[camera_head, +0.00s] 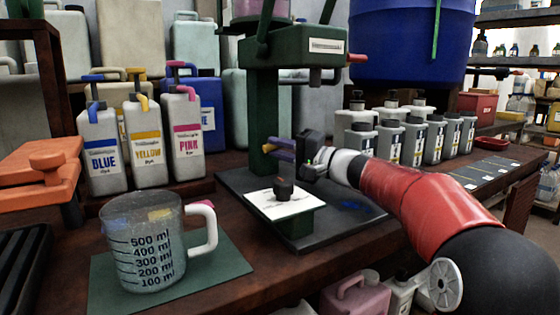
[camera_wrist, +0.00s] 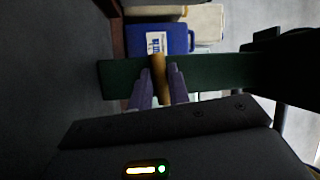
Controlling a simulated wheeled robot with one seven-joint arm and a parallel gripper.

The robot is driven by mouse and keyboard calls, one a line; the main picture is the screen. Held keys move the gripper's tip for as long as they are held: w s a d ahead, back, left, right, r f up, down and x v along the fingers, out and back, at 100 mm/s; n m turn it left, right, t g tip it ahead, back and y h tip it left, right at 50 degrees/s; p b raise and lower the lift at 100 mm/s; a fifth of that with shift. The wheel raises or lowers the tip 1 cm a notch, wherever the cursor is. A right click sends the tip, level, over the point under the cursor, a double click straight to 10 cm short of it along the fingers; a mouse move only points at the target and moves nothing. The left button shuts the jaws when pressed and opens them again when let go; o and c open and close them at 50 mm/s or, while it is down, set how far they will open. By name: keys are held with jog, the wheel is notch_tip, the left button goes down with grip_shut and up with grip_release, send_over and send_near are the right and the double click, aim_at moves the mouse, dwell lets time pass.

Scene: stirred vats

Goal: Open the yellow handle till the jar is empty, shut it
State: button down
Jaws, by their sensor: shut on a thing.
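The yellow handle (camera_head: 268,147) sticks out of the dark green stand (camera_head: 263,110). In the wrist view the yellow handle (camera_wrist: 158,66) lies between two purple-grey fingers. My gripper (camera_head: 279,149) is shut on it, seen also in the wrist view (camera_wrist: 160,88). A jar with pinkish contents (camera_head: 258,9) sits on top of the stand, cut off by the upper picture edge, so its level cannot be told. Below the handle, a small dark round piece (camera_head: 284,188) rests on a white sheet (camera_head: 285,204) on the stand's plate.
A clear measuring jug (camera_head: 145,250) with a white handle stands on a green mat (camera_head: 236,265) at front left. Blue (camera_head: 101,150), yellow (camera_head: 143,145) and pink (camera_head: 184,135) dye bottles stand behind. Several grey bottles (camera_head: 412,140) stand at right. An orange scale-like thing (camera_head: 45,165) is far left.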

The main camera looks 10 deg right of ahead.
jog(key=shift+f+m+t+b, duration=0.15)
jog(key=shift+m+t+b, duration=0.25)
jog(key=shift+m, duration=0.4)
jog(key=c, duration=1.3)
grip_release()
jog(key=shift+c, duration=0.2)
jog(key=shift+r, duration=0.25)
